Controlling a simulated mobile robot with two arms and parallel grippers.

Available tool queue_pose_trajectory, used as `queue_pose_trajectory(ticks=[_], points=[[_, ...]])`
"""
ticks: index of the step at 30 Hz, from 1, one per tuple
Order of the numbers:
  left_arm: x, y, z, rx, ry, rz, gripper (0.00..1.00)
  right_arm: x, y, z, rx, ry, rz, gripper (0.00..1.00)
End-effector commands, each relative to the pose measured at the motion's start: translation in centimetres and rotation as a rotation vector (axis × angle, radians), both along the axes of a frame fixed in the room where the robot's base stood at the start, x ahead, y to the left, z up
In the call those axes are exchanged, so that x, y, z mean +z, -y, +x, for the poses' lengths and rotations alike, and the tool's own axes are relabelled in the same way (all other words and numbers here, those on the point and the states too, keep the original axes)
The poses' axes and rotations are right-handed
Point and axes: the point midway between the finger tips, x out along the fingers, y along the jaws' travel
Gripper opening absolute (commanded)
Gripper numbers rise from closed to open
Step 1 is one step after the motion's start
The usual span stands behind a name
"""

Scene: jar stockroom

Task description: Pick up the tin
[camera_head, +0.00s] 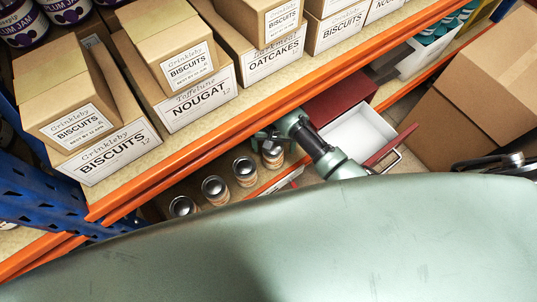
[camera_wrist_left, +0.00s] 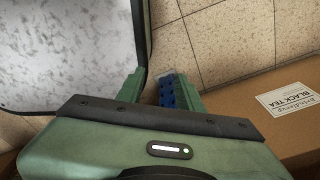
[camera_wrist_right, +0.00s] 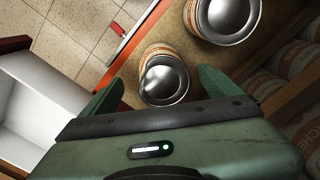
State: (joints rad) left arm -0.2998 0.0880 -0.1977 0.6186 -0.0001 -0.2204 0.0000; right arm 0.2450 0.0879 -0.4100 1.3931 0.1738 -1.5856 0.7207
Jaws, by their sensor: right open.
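Several tins with silvery lids and pale, orange-marked labels stand in a row on the lower shelf in the head view. The tin at the right end of that row (camera_head: 272,157) is partly hidden by my right gripper (camera_head: 267,139). In the right wrist view, a tin (camera_wrist_right: 163,78) shows ahead between the spread fingers of my right gripper (camera_wrist_right: 163,78). I cannot tell whether the fingers touch it. A second tin (camera_wrist_right: 223,18) stands close beyond it. My left gripper (camera_wrist_left: 160,72) has its fingers apart, with a blue perforated piece (camera_wrist_left: 167,91) showing between them; it is away from the tins.
An orange-edged shelf (camera_head: 240,122) with biscuit and nougat boxes overhangs the tins. A red box with an open white drawer (camera_head: 356,137) sits right of my right gripper. A cardboard box (camera_head: 450,122) stands at right. More jars (camera_wrist_right: 298,62) show at right in the right wrist view.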

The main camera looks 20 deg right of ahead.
Motion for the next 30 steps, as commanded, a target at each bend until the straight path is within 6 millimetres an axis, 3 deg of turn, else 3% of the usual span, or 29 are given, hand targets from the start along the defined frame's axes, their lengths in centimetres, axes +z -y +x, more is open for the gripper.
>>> queue_pose_trajectory(ticks=[7, 12, 22, 23, 30], points=[[-0.5, 1.4, 0.0, 0.003, 0.0, -0.017, 0.36, -3.2, 0.0, 0.3, 0.003, -0.002, 0.0, 0.92], [-0.9, 1.4, 0.0, 0.001, 0.0, -0.017, 0.36, -5.7, 0.0, 0.4, 0.004, -0.003, 0.001, 0.92], [-0.9, 0.9, 0.1, -0.001, 0.002, -0.011, 0.36, -6.5, 0.0, 0.5, 0.004, 0.0, 0.002, 0.92], [-0.9, 0.9, 0.1, -0.001, 0.002, -0.011, 0.36, -6.5, 0.0, 0.5, 0.004, 0.0, 0.002, 0.9], [-0.9, 0.8, 0.1, -0.001, 0.002, -0.009, 0.36, -6.5, 0.0, 0.4, 0.004, -0.001, 0.001, 0.23]])
